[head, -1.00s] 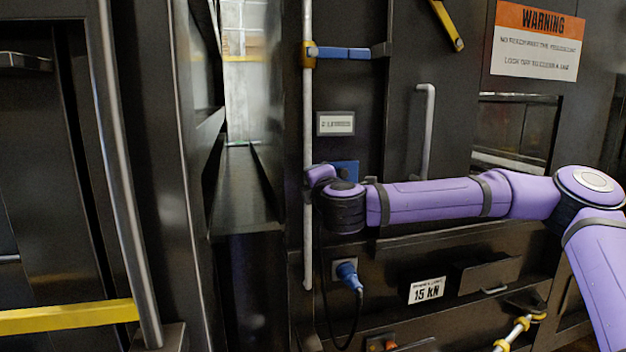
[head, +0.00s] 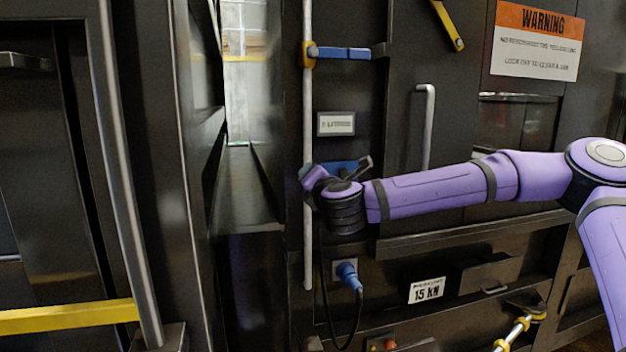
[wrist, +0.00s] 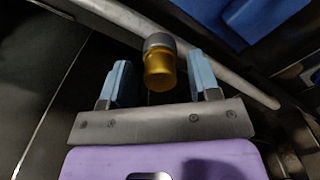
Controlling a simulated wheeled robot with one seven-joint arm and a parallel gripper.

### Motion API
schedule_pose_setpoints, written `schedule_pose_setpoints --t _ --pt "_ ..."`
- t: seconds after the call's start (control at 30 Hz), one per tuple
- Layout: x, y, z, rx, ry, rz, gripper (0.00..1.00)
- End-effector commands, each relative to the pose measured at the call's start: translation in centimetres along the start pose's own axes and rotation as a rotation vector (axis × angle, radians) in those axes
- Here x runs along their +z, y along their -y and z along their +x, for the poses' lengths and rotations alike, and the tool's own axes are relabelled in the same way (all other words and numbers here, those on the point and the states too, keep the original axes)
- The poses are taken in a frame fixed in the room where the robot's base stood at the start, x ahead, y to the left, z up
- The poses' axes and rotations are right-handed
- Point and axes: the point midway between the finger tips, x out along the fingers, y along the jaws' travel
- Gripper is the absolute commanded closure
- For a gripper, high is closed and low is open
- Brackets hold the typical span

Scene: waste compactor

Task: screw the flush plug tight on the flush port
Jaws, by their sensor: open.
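In the wrist view, a short round piece with a brass-yellow end (wrist: 160,70) and a grey collar (wrist: 158,42) behind it sits between the two fingers; it looks like the flush plug on the flush port. My gripper (wrist: 160,80) is open, with one light blue finger on each side of the yellow end. A dark gap shows on both sides, wider on the left. I cannot tell how far the plug is screwed on. In the head view, my wrist hides the plug, and the fingers cannot be made out clearly.
A long grey pipe (head: 308,110) runs upright beside my wrist. A blue-handled valve (head: 345,53) is above and a blue connector with a black cable (head: 347,274) below. A door handle (head: 425,125) stands out to the right.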

Motion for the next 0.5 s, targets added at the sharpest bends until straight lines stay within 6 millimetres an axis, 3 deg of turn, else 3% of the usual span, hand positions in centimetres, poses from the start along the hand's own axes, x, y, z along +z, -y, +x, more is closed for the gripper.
schedule_pose_setpoints --t 0.33,0.5 --pt "0.06 -0.08 -0.03 0.002 0.002 -0.362 0.44" --pt "0.02 0.00 -0.01 0.000 0.001 -0.457 0.44"
